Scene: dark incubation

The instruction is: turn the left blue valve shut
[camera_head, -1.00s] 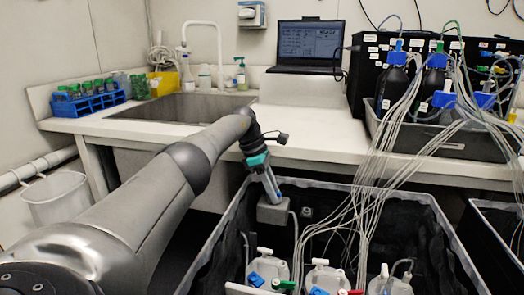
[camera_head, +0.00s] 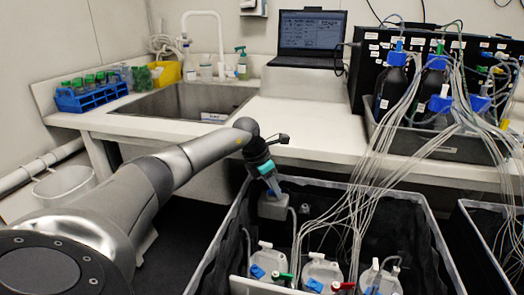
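Several white-capped vessels stand in a black-lined bin (camera_head: 425,215) at the bottom. The left blue valve (camera_head: 257,271) is on the leftmost vessel (camera_head: 268,262), beside a green valve (camera_head: 284,277). Another blue valve (camera_head: 314,285) sits on the middle vessel, with a red one (camera_head: 337,286) to its right. My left gripper (camera_head: 272,188) points down over the back left of the bin, behind and above the left blue valve and apart from it. Its fingers are small and seen from behind, so their opening is unclear. My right gripper is out of view.
A grey box (camera_head: 273,207) sits just below my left gripper. Thin tubes (camera_head: 375,165) run from the dark bottles (camera_head: 391,92) down into the bin, right of the gripper. The white counter (camera_head: 290,130) edge lies behind. A second bin (camera_head: 485,240) stands at the right.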

